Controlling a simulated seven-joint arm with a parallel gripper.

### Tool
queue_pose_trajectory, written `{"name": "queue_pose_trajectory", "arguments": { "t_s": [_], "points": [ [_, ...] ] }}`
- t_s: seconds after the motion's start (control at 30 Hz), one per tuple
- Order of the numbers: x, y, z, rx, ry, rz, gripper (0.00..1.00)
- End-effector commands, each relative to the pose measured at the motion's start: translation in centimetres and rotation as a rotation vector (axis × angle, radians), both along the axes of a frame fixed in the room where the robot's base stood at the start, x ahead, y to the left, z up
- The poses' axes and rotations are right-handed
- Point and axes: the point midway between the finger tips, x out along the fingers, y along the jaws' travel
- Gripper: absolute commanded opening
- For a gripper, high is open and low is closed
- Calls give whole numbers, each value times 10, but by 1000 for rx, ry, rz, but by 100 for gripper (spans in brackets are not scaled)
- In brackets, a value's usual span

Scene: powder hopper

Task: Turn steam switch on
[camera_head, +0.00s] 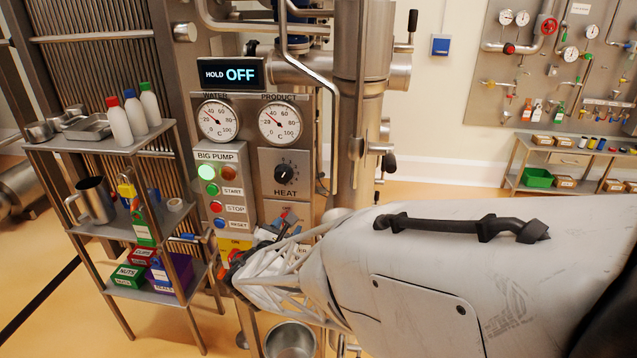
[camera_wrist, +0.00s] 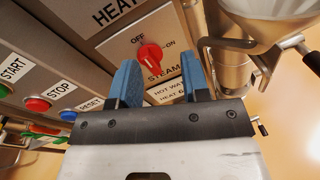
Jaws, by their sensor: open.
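The steam switch (camera_wrist: 150,56) is a red rotary knob on a grey panel in the wrist view, with OFF printed at its upper left, ON at its upper right and STEAM below. Which mark it points to is hard to tell. My gripper (camera_wrist: 159,63) is open, its two blue fingers spread, and the knob appears between the fingertips. Contact with the knob cannot be made out. In the head view my gripper (camera_head: 277,224) is at the lower part of the control panel (camera_head: 265,205), and my arm and fingers largely hide the steam switch there.
Left of the switch are START, STOP and RESET buttons (camera_head: 215,207). The HEAT dial (camera_head: 284,173) is above. A metal vessel (camera_wrist: 265,20) and pipe stand close at the right in the wrist view. A shelf (camera_head: 100,150) with bottles stands at the left.

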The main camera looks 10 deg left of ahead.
Motion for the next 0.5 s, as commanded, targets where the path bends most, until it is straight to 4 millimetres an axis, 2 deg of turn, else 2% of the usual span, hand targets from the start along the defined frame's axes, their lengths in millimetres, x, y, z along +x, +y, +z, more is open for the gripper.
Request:
{"name": "queue_pose_trajectory", "arguments": {
  "t_s": [0.03,0.1,0.23,0.5],
  "points": [
    [-3,7,-12,-56,-15,36,43],
    [-6,14,-23,-129,-39,78,43],
    [-11,21,-39,-224,-69,129,43],
    [-13,24,-46,-269,-86,154,43]
  ]
}}
